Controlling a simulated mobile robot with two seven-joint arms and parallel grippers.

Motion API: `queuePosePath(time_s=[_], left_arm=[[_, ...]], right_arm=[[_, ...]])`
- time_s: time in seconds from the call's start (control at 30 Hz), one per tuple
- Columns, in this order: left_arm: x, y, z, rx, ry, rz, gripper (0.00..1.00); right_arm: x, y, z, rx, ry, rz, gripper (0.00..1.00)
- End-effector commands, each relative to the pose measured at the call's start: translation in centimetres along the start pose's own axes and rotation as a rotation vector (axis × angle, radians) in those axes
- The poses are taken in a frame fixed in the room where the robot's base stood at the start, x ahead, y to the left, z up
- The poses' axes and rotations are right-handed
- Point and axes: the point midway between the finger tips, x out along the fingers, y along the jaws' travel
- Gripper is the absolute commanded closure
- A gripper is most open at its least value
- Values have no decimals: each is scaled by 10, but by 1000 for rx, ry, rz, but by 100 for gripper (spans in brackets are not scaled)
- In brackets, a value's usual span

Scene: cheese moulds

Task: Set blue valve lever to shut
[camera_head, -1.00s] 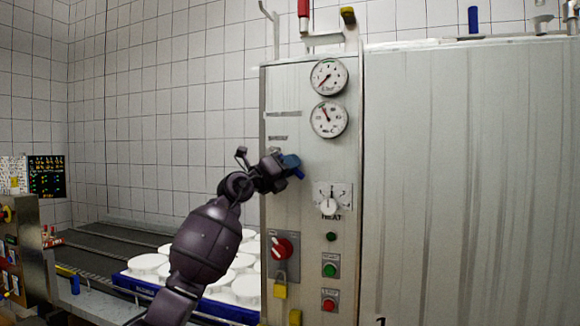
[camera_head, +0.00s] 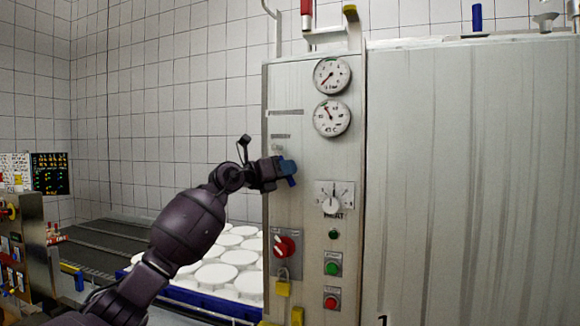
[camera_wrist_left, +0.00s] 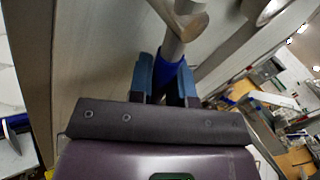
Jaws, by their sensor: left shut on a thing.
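The blue valve lever (camera_wrist_left: 172,77) is on the front of the tall grey machine panel. In the left wrist view its blue sleeve sits between my fingers, on a round metal stem. In the head view only a small blue part (camera_head: 291,181) shows below my left gripper (camera_head: 284,168), which hides most of the valve. My left gripper is shut on the lever, and its fingers also show in the left wrist view (camera_wrist_left: 168,82). The exact angle of the lever is hard to tell. My right gripper is not in view.
Two gauges (camera_head: 332,117) sit above the lever. A heat dial (camera_head: 333,197), a red rotary switch (camera_head: 284,246) with a yellow padlock (camera_head: 283,288), and green and red buttons lie lower on the panel. White moulds (camera_head: 216,274) stand in a blue tray at lower left.

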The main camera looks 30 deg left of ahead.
Motion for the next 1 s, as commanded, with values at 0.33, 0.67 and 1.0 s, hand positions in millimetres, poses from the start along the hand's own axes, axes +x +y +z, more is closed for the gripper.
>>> queuePosePath(time_s=[0.33, 0.67, 1.0], left_arm=[[-11, 15, 3, 240, 162, 50, 100], [-17, 23, 4, 373, 254, 74, 100], [-18, 25, 5, 412, 278, 81, 100]], right_arm=[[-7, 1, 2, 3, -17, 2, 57], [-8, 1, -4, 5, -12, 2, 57], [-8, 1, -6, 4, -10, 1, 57]])
